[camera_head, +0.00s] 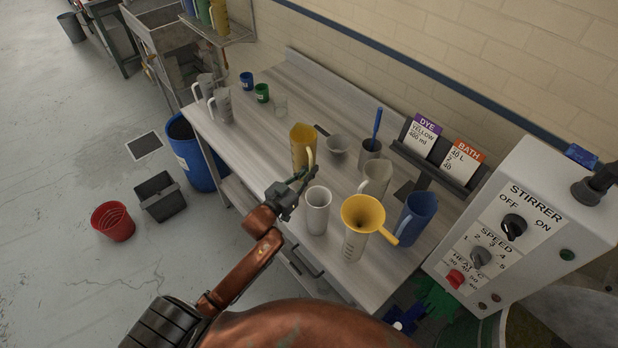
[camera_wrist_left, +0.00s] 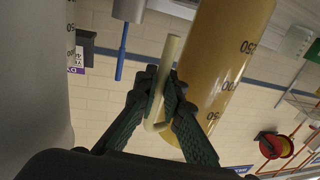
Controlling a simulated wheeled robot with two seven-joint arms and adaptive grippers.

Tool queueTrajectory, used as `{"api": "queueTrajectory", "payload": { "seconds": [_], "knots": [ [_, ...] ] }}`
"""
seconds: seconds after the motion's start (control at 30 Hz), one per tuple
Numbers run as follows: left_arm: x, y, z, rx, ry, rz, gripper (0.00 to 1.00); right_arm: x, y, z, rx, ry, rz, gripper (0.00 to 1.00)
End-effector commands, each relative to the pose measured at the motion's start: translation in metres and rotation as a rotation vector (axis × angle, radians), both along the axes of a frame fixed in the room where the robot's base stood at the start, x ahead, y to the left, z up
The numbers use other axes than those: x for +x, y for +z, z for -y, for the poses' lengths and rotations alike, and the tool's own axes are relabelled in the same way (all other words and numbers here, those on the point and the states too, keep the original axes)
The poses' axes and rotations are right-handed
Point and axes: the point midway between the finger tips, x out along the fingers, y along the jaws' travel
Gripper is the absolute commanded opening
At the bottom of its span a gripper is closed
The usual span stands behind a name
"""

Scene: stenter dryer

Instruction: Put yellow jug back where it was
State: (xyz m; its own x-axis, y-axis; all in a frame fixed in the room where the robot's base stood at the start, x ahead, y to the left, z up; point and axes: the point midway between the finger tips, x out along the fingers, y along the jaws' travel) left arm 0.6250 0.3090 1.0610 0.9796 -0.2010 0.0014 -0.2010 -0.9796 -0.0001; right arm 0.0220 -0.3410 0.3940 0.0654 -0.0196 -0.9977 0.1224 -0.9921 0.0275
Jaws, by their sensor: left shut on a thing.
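The yellow jug (camera_head: 301,143) is over the middle of the grey bench, looking roughly upright; I cannot tell whether its base touches the bench. My left gripper (camera_head: 302,175) is shut on its pale handle, at the near right side of the jug. In the left wrist view the two green fingers (camera_wrist_left: 160,92) pinch the handle (camera_wrist_left: 165,75), with the yellow jug body (camera_wrist_left: 225,65) and its dark scale marks beside them. A shelf (camera_head: 233,36) at the top left holds blue, green and yellow jugs, partly cut off by the frame. My right gripper is not in view.
On the bench (camera_head: 250,135), a white jug (camera_head: 317,212), a clear jug (camera_head: 355,245) with a yellow funnel (camera_head: 362,211), and a blue jug (camera_head: 416,217) stand right of the yellow jug. Grey jugs (camera_head: 221,106) and small cups stand left. The stirrer box (camera_head: 520,215) is at right.

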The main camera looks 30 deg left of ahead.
Motion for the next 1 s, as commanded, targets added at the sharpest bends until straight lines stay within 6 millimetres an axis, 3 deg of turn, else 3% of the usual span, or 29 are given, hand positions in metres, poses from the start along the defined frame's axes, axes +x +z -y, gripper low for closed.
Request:
{"api": "queueTrajectory", "payload": {
  "seconds": [0.13,0.37,0.53,0.73,0.77,1.0],
  "knots": [
    [0.0,-0.011,0.0,0.001,0.001,0.0,0.0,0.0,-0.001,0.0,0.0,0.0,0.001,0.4],
    [-0.001,-0.04,-0.002,0.0,0.003,0.0,0.0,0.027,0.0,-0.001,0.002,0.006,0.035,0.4],
    [-0.001,-0.04,-0.002,0.002,0.004,0.002,0.0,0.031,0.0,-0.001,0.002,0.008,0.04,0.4],
    [-0.001,-0.043,-0.002,0.001,0.004,0.001,0.0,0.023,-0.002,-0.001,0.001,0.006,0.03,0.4],
    [-0.002,-0.044,-0.002,0.001,0.004,0.001,0.09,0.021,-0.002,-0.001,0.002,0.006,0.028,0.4],
    [-0.002,-0.043,-0.002,0.001,0.004,0.001,0.25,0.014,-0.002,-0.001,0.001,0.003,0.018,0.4]
  ]
}}
